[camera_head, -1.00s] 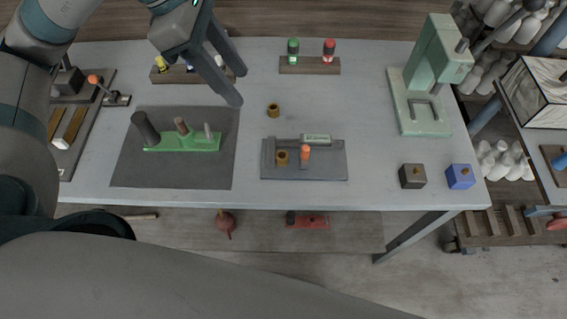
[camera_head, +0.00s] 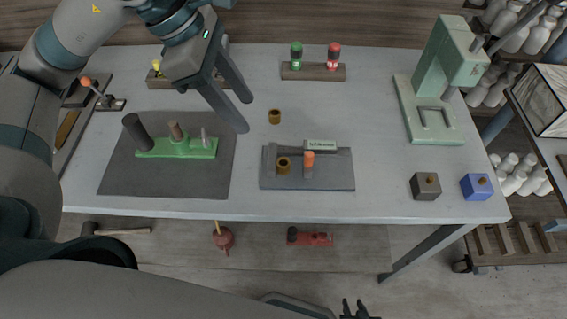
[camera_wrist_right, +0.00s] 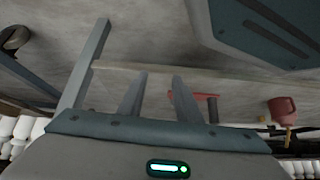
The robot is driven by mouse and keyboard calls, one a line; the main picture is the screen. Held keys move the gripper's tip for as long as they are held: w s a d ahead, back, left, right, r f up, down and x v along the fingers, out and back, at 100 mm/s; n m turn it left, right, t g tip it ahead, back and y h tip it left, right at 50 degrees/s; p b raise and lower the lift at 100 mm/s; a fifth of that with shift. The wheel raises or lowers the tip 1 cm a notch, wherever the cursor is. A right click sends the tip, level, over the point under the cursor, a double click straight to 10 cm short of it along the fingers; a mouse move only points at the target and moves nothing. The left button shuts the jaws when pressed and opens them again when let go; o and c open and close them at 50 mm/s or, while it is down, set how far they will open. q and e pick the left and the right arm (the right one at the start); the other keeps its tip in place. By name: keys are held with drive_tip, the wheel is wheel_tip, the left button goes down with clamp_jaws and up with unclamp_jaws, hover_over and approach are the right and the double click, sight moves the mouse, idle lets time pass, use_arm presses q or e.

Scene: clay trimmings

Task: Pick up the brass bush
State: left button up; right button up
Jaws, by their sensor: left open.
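A small brass bush (camera_head: 274,116) stands upright on the bare table, right of my left gripper's fingertips. Another brass-coloured ring (camera_head: 284,165) sits in the grey fixture (camera_head: 330,179), beside an orange-topped pin (camera_head: 309,160). My left gripper (camera_head: 245,114) is open and empty, its fingers pointing down and right. It is apart from the bush; its height above the table is hard to judge. My right gripper (camera_wrist_right: 159,78) shows two separated fingers with nothing between them, below table level; its dark tips also show at the head view's bottom edge (camera_head: 354,309).
A dark mat (camera_head: 165,182) with a green pegged block (camera_head: 177,147) lies at left. A rack with green and red bottles (camera_head: 313,72) stands at the back.

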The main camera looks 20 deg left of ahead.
use_arm(q)
drive_tip(key=p+x, duration=0.2)
drive_tip(key=x, duration=0.8)
drive_tip(key=shift+d+f, duration=0.15)
drive_tip(key=shift+f, duration=0.1)
drive_tip(key=shift+d+f, duration=0.1)
drive_tip(key=shift+f, duration=0.25)
use_arm(e)
drive_tip(key=s, duration=0.3)
drive_tip(key=shift+d+f+g, duration=0.3)
drive_tip(key=shift+d+f, duration=0.05)
drive_tip(key=shift+f, duration=0.05)
use_arm(q)
drive_tip(key=shift+d+f, duration=0.1)
use_arm(e)
drive_tip(key=shift+r, duration=0.15)
